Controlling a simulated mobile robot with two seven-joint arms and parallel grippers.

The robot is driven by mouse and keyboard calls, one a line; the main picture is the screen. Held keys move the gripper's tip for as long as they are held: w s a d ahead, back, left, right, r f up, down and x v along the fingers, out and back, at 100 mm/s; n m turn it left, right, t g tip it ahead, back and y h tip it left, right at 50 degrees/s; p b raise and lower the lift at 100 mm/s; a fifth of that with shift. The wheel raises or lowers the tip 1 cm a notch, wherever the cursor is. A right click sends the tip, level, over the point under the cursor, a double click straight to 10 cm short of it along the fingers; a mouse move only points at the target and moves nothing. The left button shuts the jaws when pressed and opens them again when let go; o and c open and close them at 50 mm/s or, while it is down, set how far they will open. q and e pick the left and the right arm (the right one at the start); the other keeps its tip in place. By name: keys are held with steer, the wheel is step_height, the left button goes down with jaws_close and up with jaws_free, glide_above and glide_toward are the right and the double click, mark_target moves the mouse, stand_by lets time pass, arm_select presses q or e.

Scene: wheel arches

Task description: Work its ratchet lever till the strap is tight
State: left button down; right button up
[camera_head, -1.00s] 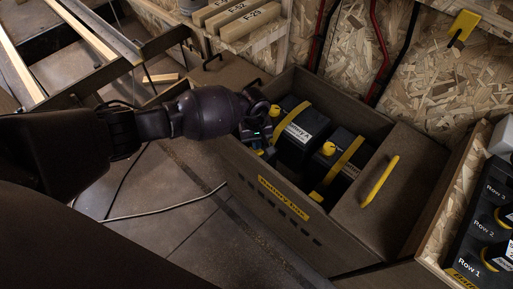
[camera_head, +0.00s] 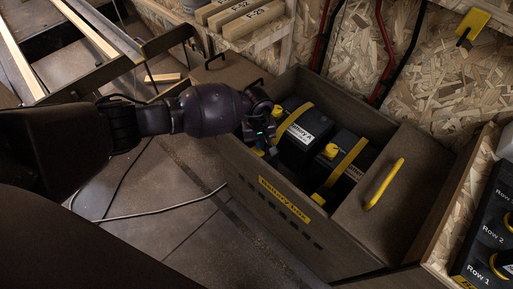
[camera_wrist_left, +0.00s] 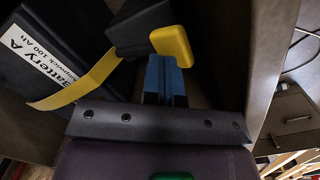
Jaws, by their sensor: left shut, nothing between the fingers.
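The ratchet has a black body (camera_wrist_left: 140,30) and a yellow lever end (camera_wrist_left: 172,46), both at the top of the left wrist view. The yellow strap (camera_wrist_left: 75,92) runs from beside it across Battery A (camera_wrist_left: 45,70); in the head view the strap (camera_head: 295,119) crosses that battery's top. My left gripper (camera_head: 264,143) is at the left end of the battery box, beside Battery A. In the left wrist view its blue fingers (camera_wrist_left: 163,76) are together and empty, with their tips close under the lever end. I cannot tell whether they touch it. My right gripper is not in view.
The battery box (camera_head: 260,186) has high walls around the batteries. A second strapped battery (camera_head: 354,150) stands right of Battery A. A lid with a yellow handle (camera_head: 384,184) covers the box's right part. Labelled wooden blocks (camera_head: 250,22) lie on a shelf behind.

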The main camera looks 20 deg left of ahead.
arm_select(q)
steer(key=shift+g, duration=0.4)
steer(key=f, duration=0.1)
steer(key=a+f, duration=0.1)
steer(key=f, duration=0.1)
steer(key=a+f, duration=0.1)
steer(key=shift+w+f+b, duration=0.2)
steer(key=shift+w+b, duration=0.1)
steer(key=shift+w, duration=0.05)
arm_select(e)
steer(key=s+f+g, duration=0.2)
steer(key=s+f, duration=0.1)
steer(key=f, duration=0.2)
arm_select(q)
steer(key=shift+r, duration=0.4)
step_height(320, 180, up, 12)
steer(key=w+p, duration=0.1)
steer(key=p, duration=0.2)
steer(key=shift+w+a+p, duration=0.3)
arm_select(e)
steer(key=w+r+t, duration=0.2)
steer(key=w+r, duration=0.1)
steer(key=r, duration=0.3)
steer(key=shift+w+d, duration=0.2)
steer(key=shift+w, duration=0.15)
arm_select(q)
steer(key=shift+d, duration=0.1)
